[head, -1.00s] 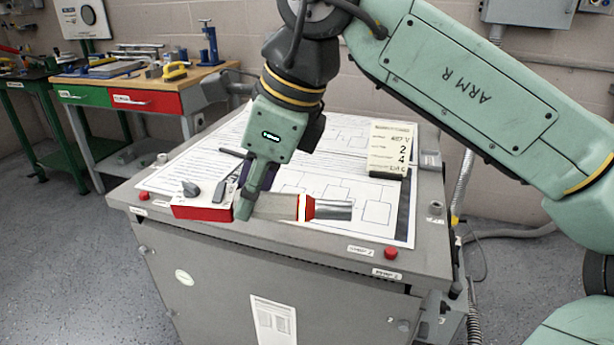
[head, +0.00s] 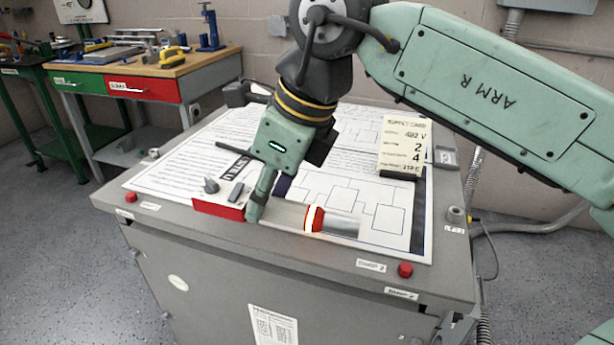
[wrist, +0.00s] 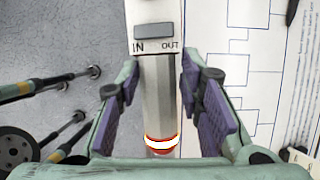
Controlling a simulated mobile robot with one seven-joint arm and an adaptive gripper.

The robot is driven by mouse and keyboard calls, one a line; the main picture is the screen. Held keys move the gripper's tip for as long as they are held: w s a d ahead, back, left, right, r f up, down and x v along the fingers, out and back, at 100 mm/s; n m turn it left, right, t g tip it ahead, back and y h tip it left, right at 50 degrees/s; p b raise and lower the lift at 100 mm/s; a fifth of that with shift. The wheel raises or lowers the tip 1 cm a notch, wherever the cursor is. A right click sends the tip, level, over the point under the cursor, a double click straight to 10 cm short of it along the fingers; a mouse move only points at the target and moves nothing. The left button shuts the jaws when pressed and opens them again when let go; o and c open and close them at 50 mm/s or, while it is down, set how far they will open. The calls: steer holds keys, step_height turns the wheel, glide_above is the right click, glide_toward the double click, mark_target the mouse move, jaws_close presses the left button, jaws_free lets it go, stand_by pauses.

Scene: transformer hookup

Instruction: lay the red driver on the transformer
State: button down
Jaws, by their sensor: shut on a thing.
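The red driver (head: 314,218) has a pale cylindrical body, a red and white band, a silver end and a red box with a pale top and dark switches. The wrist view shows its body (wrist: 158,100) between the two purple finger pads, with the box marked IN and OUT beyond. My gripper (head: 256,208) is shut on the body near the box. The driver lies level, over the front part of the transformer top (head: 330,250). I cannot tell whether it touches the surface. The fingers hide part of the body.
Paper diagrams (head: 375,195) cover much of the top. An upright card (head: 404,148) stands at the back right. Red buttons sit at the front left (head: 130,197) and front right (head: 405,270). A workbench (head: 150,75) with tools stands behind to the left.

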steer(key=p, duration=0.2)
glide_above(299, 192)
steer(key=s, duration=0.1)
steer(key=shift+s+d+f, duration=0.1)
steer(key=shift+d+f, duration=0.3)
steer(key=f, duration=0.1)
steer(key=f+p, duration=0.1)
steer(key=shift+w+d+f, duration=0.2)
steer(key=shift+w+f, duration=0.15)
steer(key=shift+f, duration=0.3)
steer(key=c, duration=1.1)
jaws_free()
steer(key=shift+f, duration=0.1)
steer(key=shift+f, duration=0.3)
steer(key=a+b+v, duration=0.1)
steer(key=v, duration=1)
steer(key=shift+r, duration=0.25)
steer(key=shift+w+d, duration=0.1)
steer(key=shift+w, duration=0.05)
